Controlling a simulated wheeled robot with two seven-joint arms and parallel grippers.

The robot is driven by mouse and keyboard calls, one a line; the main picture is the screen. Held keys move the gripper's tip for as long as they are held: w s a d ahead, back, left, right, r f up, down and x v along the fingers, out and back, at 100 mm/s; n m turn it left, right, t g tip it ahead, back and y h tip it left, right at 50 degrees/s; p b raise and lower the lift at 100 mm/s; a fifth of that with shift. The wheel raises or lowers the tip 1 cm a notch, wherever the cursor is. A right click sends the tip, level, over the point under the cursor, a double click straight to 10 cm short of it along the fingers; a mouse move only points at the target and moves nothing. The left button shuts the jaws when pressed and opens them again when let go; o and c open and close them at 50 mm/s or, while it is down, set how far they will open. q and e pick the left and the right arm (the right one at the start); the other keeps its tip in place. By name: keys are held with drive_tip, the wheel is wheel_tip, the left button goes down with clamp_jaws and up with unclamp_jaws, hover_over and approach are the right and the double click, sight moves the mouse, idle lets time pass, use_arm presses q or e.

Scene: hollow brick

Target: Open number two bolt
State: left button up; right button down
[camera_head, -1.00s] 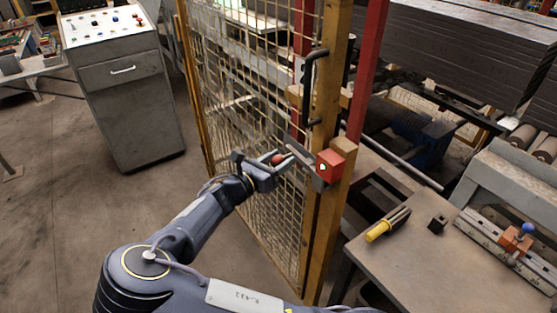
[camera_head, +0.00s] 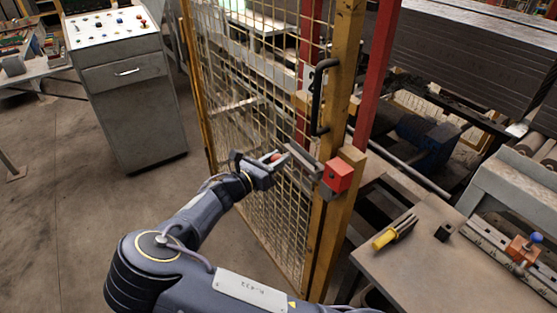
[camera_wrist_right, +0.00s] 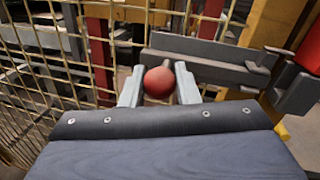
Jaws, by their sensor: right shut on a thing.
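The bolt is a grey bar (camera_head: 303,158) on the mesh gate, with a red ball knob (camera_head: 274,157) at its left. A red block (camera_head: 338,173) sits on the wooden post just right of the bar. In the wrist view the red knob (camera_wrist_right: 160,82) is between the two fingers, with the grey bar (camera_wrist_right: 205,67) behind it. My right gripper (camera_head: 276,158) is shut on the knob, and it also shows in the wrist view (camera_wrist_right: 159,86). A small plate marked 2 (camera_head: 312,75) is partly hidden behind the gate handle. My left gripper is not in view.
The yellow-framed mesh gate (camera_head: 255,100) has a black handle (camera_head: 321,97) above the bolt. A grey control console (camera_head: 128,95) stands at the left. A table (camera_head: 440,270) with a yellow-handled tool (camera_head: 385,238) is at the right. The floor between console and gate is clear.

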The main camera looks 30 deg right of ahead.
drive_tip(key=shift+s, duration=0.2)
drive_tip(key=c, duration=1.1)
unclamp_jaws()
drive_tip(key=b+v, duration=0.1)
drive_tip(key=v, duration=0.7)
drive_tip(key=shift+d, duration=0.1)
